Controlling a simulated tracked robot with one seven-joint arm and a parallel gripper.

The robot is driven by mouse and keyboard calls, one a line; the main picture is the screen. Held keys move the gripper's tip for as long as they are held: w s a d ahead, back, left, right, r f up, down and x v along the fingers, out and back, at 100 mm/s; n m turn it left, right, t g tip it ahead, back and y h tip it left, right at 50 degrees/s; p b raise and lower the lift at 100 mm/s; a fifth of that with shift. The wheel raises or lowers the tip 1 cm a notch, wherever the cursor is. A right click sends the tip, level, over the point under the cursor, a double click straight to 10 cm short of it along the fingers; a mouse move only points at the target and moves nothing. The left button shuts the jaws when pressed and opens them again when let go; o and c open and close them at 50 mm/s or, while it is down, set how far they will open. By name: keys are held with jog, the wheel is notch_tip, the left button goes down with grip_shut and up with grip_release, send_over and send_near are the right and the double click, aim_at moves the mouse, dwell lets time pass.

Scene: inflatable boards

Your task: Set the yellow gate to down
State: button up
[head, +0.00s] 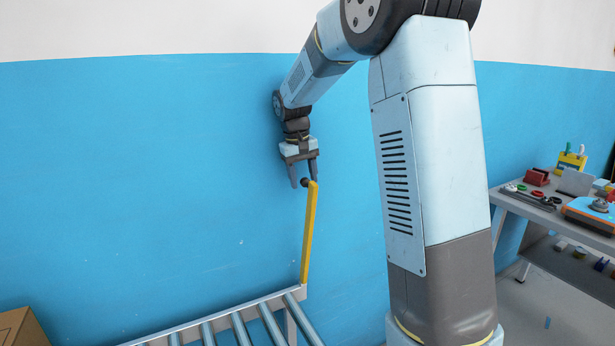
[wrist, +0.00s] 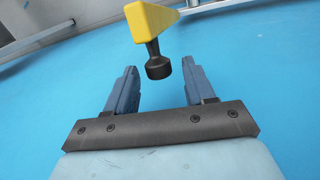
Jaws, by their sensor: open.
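The yellow gate (head: 309,235) is a slim yellow bar standing nearly upright at the end of the roller conveyor. A dark round knob (head: 305,183) sticks out near its top end. My gripper (head: 304,183) points down at the top of the bar, its two fingers apart and close to the knob. In the wrist view, the yellow gate's end (wrist: 150,20) and its dark knob (wrist: 158,66) lie ahead of my open fingers (wrist: 157,75). The knob lines up with the gap between them. Whether the fingers reach around the knob is hard to tell.
The roller conveyor (head: 225,312) with metal rails runs along the bottom. A blue and white wall (head: 150,170) stands behind. A cardboard box (head: 20,328) is at the lower left. A workbench (head: 540,212) with tools stands at the right. The space left of the gate above the conveyor looks clear.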

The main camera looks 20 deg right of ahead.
jog(key=shift+c, duration=0.3)
grip_shut()
